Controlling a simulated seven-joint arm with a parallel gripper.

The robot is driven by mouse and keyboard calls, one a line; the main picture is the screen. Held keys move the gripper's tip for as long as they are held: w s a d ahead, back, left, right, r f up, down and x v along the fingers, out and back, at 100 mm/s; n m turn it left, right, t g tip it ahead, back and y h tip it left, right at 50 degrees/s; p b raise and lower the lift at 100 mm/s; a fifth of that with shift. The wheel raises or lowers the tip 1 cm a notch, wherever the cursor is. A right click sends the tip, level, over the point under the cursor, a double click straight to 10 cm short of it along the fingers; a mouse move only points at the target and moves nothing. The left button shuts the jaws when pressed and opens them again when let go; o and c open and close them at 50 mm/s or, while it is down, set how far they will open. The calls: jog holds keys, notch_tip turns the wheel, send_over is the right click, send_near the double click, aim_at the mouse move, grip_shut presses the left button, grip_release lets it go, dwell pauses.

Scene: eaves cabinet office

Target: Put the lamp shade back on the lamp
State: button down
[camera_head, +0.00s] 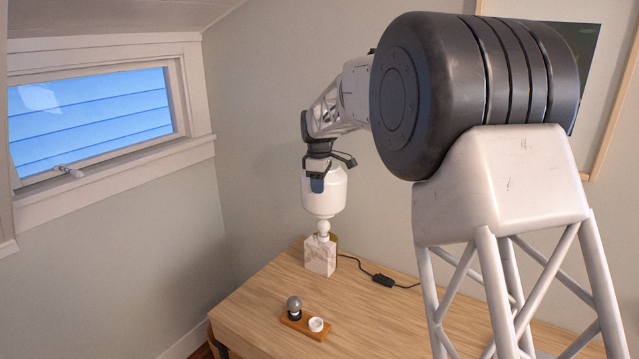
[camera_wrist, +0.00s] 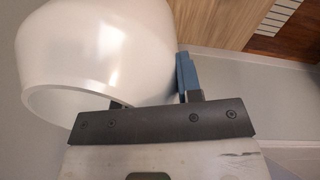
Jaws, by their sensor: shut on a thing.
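The white, rounded lamp shade (camera_head: 326,198) is held in the air directly above the lamp in the head view. The lamp has a pale marbled block base (camera_head: 318,257) on the desk and a small white round part (camera_head: 323,227) on top, just under the shade's lower end. Whether shade and lamp touch, I cannot tell. My gripper (camera_head: 317,181) is shut on the shade's upper part. In the wrist view the shade (camera_wrist: 95,45) fills the upper left, its open rim facing down-left. One blue fingertip (camera_wrist: 186,72) lies against its right side; the other is hidden by the shade.
A wooden tray (camera_head: 293,324) with a grey bulb (camera_head: 294,304) and a white cup (camera_head: 316,324) sits near the desk's front left. A black cord with a switch (camera_head: 383,280) runs right from the lamp. The wooden desk (camera_head: 255,300) is otherwise mostly clear; walls stand behind.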

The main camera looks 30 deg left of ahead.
aim_at(320, 216)
jog(key=shift+f, duration=5)
jog(key=c, duration=0.7)
grip_release()
jog(key=shift+s+r, duration=0.15)
jog(key=shift+r, duration=3.7)
jog(key=shift+d, duration=0.1)
